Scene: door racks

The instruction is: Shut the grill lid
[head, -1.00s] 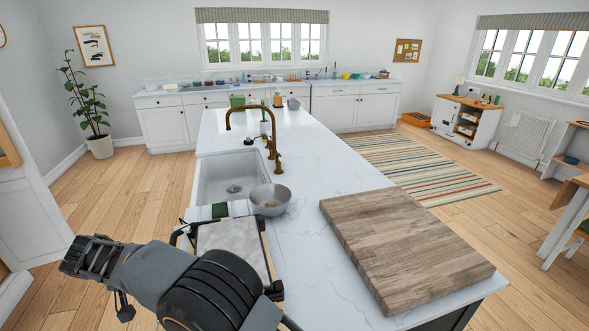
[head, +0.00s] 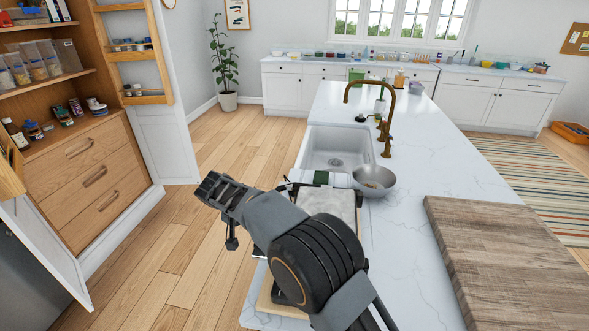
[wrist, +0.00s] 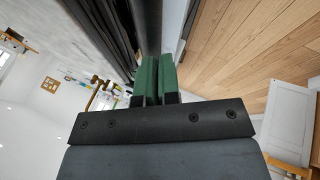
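The grill (head: 340,205) sits on the near left end of the white counter, in front of the sink. Its flat grey top face and dark edging show in the head view; my arm hides much of it, so I cannot tell the lid's angle. My gripper (head: 210,190) is left of the grill, over the floor side of the counter. In the wrist view its two green-padded fingers (wrist: 157,78) lie close together with nothing seen between them. Dark ridged bars (wrist: 108,35) show beside the fingers; I cannot tell whether they touch.
A metal bowl (head: 374,180) stands beside the sink (head: 335,150), with a brass tap (head: 386,125) behind. A thick wooden board (head: 505,255) lies to the right. An open pantry (head: 75,165) is at left, with clear wooden floor between.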

